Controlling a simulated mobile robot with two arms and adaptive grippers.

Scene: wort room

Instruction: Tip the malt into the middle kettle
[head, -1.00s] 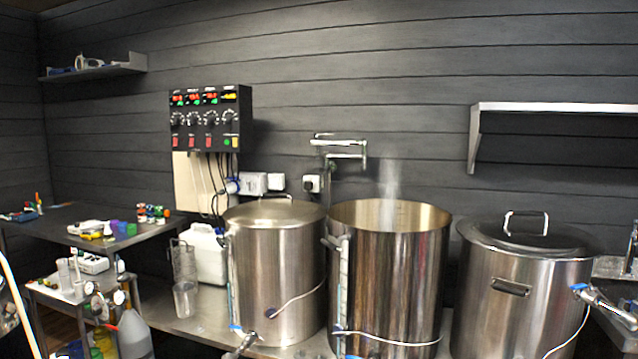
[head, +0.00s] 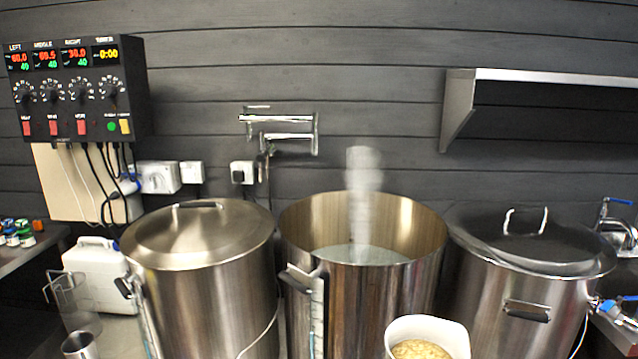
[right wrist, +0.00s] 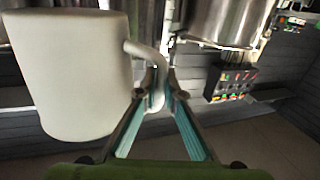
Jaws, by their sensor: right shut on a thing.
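The middle kettle (head: 362,285) is a tall steel pot, open at the top, with pale liquid inside and steam rising. A white jug (head: 440,328) holding tan malt (head: 420,350) shows at the bottom edge of the head view, in front of the middle kettle's right side and apart from it. In the right wrist view the white jug (right wrist: 75,70) hangs at the left, and my right gripper (right wrist: 160,85) is shut on its handle. The right gripper is out of the head view. My left gripper is in neither view.
The left kettle (head: 200,275) and the right kettle (head: 525,280) have lids on. A control box (head: 75,88) and a folded tap (head: 280,133) are on the wall. A steel shelf (head: 545,80) juts out above the right kettle. A white canister (head: 100,280) stands at the left.

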